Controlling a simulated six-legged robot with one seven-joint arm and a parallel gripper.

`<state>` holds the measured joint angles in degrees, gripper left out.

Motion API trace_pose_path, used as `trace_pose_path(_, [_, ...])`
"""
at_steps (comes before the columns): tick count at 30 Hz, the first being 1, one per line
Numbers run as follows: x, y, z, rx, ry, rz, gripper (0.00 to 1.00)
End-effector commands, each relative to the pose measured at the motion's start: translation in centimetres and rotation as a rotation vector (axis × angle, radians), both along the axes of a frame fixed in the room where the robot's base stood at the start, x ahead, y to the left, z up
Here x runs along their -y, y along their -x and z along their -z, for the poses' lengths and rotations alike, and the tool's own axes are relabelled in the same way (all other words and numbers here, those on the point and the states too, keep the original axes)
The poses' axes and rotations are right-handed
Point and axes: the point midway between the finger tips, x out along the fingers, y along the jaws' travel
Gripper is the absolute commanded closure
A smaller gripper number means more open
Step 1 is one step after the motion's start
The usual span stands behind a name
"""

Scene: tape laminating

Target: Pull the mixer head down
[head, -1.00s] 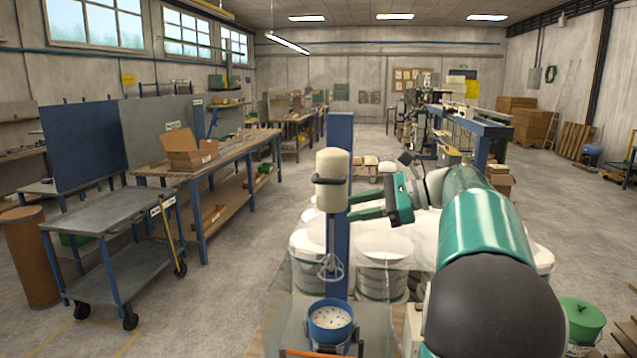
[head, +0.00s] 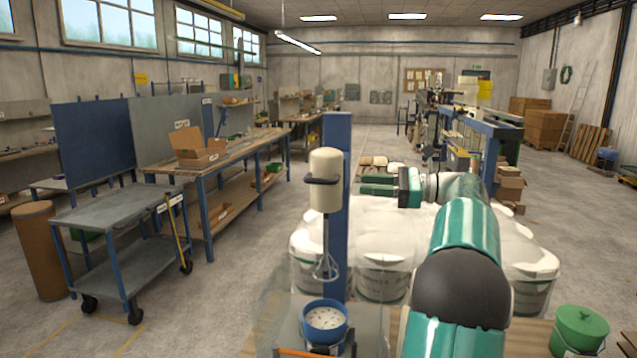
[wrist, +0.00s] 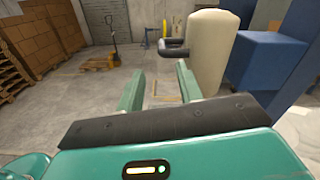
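The mixer head (head: 326,180) is a cream cylinder with a dark handle (head: 322,181), mounted on a blue column (head: 338,215). Its whisk (head: 326,262) hangs above a blue bowl (head: 326,320) with pale contents. My gripper (head: 362,184) is to the right of the mixer head at about handle height, fingers pointing left, apart from it. In the wrist view, the two green fingers (wrist: 158,88) are spread with nothing between them. There the mixer head (wrist: 212,52) stands just right of the fingers, and the dark handle (wrist: 173,46) is ahead of them.
A clear guard surrounds the bowl. A grey trolley (head: 115,213) and a workbench (head: 215,170) are at left. A green bucket (head: 580,328) is at lower right.

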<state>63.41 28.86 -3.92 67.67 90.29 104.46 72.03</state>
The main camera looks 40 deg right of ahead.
Motion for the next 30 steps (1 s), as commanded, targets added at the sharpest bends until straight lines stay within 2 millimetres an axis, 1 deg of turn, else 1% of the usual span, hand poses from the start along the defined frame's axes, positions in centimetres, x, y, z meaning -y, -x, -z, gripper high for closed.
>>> trace_pose_path(12, [-5.0, -6.6, 0.1, 0.0, -0.001, -0.003, 0.64])
trace_pose_path(18, [-6.7, -8.9, 0.1, -0.001, 0.0, -0.004, 0.64])
trace_pose_path(22, [-7.1, -9.5, 0.1, -0.001, -0.001, -0.002, 0.64])
trace_pose_path(30, [-7.2, -9.6, 0.1, -0.002, 0.0, -0.002, 0.64])
